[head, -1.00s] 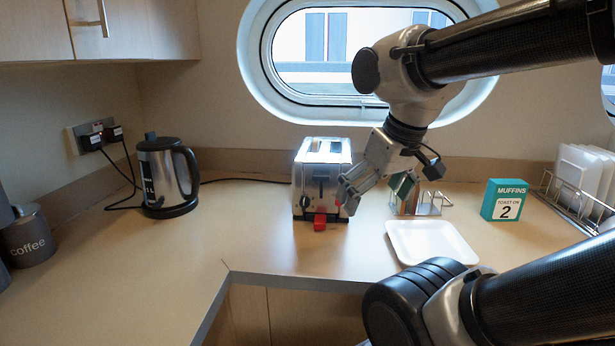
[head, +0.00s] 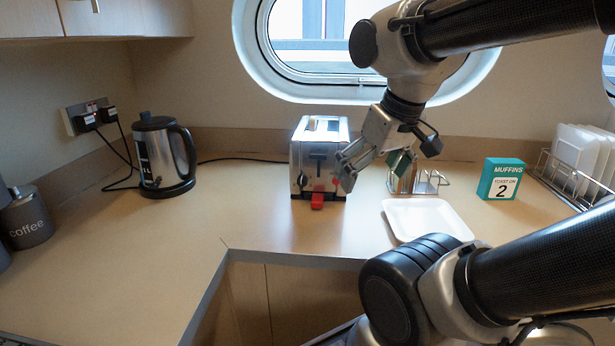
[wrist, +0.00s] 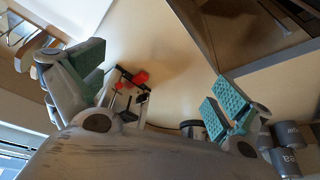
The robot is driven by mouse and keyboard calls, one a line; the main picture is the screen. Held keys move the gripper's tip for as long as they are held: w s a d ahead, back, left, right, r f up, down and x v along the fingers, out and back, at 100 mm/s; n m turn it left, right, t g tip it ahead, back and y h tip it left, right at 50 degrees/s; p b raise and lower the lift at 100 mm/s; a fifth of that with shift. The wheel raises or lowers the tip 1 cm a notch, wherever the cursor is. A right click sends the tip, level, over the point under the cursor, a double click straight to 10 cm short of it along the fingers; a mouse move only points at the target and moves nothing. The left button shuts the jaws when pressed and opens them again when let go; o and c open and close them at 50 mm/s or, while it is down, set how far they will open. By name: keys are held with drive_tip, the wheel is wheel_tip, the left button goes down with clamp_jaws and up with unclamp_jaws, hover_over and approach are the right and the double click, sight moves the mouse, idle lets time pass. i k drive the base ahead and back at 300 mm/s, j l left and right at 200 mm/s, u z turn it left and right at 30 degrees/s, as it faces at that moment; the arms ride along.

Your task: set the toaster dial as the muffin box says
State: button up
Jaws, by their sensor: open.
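The shiny metal toaster (head: 302,160) stands on the counter below the porthole, with a black lever on its front. A red piece (head: 317,201) sticks out low at its front. Another red spot, perhaps the dial, shows at its right front beside my gripper's fingertips; its setting is too small to read. The teal muffin box (head: 502,180) at the right reads "MUFFINS, TOAST ON 2". My gripper (head: 346,176) is open and empty at the toaster's front right; I cannot tell whether it touches. The wrist view shows red parts (wrist: 140,77) between the spread teal-padded fingers (wrist: 160,88).
A white tray (head: 400,222) lies right of the toaster, with a wire rack (head: 430,184) behind it. A kettle (head: 165,158) and coffee canister (head: 28,220) stand left. A plate rack (head: 560,180) is at the far right.

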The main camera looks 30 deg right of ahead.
sight(302, 182)
drive_tip(key=z, duration=1.9)
drive_tip(key=k+l, duration=0.3)
drive_tip(key=k, duration=0.15)
